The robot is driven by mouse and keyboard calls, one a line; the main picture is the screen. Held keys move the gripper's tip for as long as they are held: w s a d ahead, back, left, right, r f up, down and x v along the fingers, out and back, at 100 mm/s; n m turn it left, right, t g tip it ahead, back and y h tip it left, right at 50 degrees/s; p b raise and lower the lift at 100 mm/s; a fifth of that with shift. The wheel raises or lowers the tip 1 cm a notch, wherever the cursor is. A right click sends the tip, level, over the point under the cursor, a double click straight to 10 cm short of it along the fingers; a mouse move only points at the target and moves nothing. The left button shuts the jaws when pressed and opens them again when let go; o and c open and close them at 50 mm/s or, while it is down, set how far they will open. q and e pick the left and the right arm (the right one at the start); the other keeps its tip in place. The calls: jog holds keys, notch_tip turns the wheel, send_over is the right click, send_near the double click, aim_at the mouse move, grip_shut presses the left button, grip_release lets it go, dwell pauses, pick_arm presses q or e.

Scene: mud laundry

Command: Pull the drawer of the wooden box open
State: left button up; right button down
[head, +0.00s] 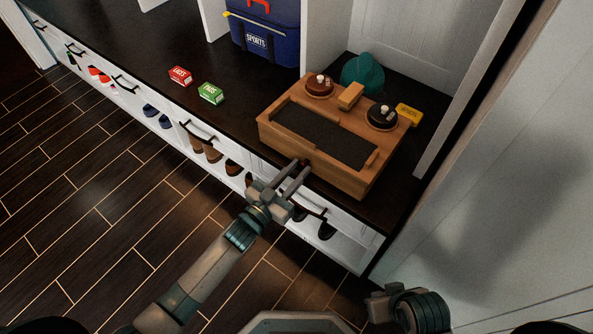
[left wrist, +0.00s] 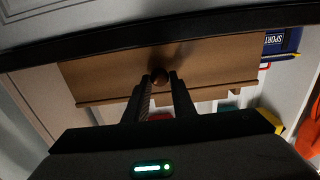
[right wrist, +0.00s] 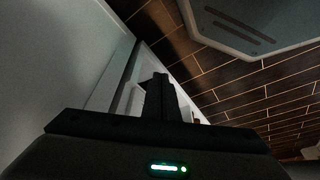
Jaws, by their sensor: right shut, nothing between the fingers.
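The wooden box (head: 268,131) stands on the dark bench top, with a dark inset panel on top and its front facing me. In the left wrist view its brown front (left wrist: 215,66) carries a round knob (left wrist: 160,76). No open gap shows at the drawer. My left gripper (head: 303,164) is at this front. In the left wrist view its fingers (left wrist: 160,80) stand apart, one each side of the knob; whether they press on it is unclear. My right gripper (right wrist: 157,82) is shut and empty, low at the right, away from the box.
A red box (head: 180,76) and a green box (head: 210,93) lie left of the wooden box. A blue sports bag (head: 262,35), a teal object (head: 363,73) and a yellow block (head: 409,115) are behind or beside it. A white wall stands at right.

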pick_arm(q)
grip_shut()
jog(key=shift+s+a, duration=0.1)
pick_arm(e)
jog(key=shift+d, duration=0.1)
